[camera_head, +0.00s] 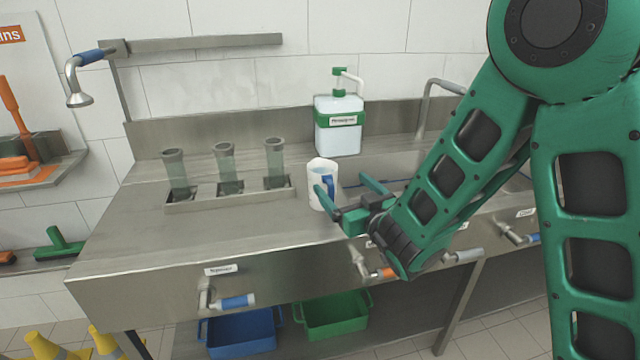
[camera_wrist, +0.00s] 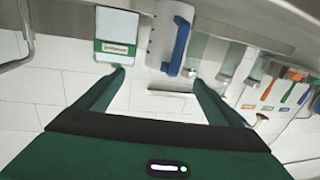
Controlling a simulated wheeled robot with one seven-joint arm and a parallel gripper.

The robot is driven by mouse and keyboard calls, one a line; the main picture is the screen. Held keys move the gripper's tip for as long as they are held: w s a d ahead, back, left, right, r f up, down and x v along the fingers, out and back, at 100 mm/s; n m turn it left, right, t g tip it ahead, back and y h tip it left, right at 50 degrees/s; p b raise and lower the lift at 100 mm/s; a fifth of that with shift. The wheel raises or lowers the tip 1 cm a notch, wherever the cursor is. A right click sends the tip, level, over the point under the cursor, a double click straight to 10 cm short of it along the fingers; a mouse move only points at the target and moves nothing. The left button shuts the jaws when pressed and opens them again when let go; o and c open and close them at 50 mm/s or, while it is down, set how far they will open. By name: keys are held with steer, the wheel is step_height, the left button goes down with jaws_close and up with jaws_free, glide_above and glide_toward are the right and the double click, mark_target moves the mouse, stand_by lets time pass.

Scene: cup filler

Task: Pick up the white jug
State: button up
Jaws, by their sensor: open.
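The white jug (camera_head: 318,176) stands upright on the steel counter, right of the row of tubes. It has a blue handle (camera_head: 329,187) on its right side in the head view. In the wrist view the jug (camera_wrist: 162,38) and its blue handle (camera_wrist: 180,46) show beyond the fingertips, near the top middle. My gripper (camera_head: 342,187) is open and empty. It is just to the right of the jug, with its fingers pointing towards the handle side. In the wrist view the gripper (camera_wrist: 157,76) has its fingers spread wide, with nothing between them. Whether a fingertip touches the jug, I cannot tell.
A white dispenser bottle (camera_head: 339,130) with a green pump stands behind the jug. Several clear tubes (camera_head: 226,170) stand in a metal holder (camera_head: 210,201) to the left. A sink (camera_head: 400,172) lies to the right. The counter's front left (camera_head: 150,245) is clear.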

mark_target(323, 166)
steer(key=shift+x, duration=3.2)
steer(key=shift+a+x, duration=0.25)
steer(key=shift+x, duration=2.25)
steer(key=shift+s+f, duration=0.1)
steer(key=c, duration=1.4)
steer(key=shift+c, duration=0.2)
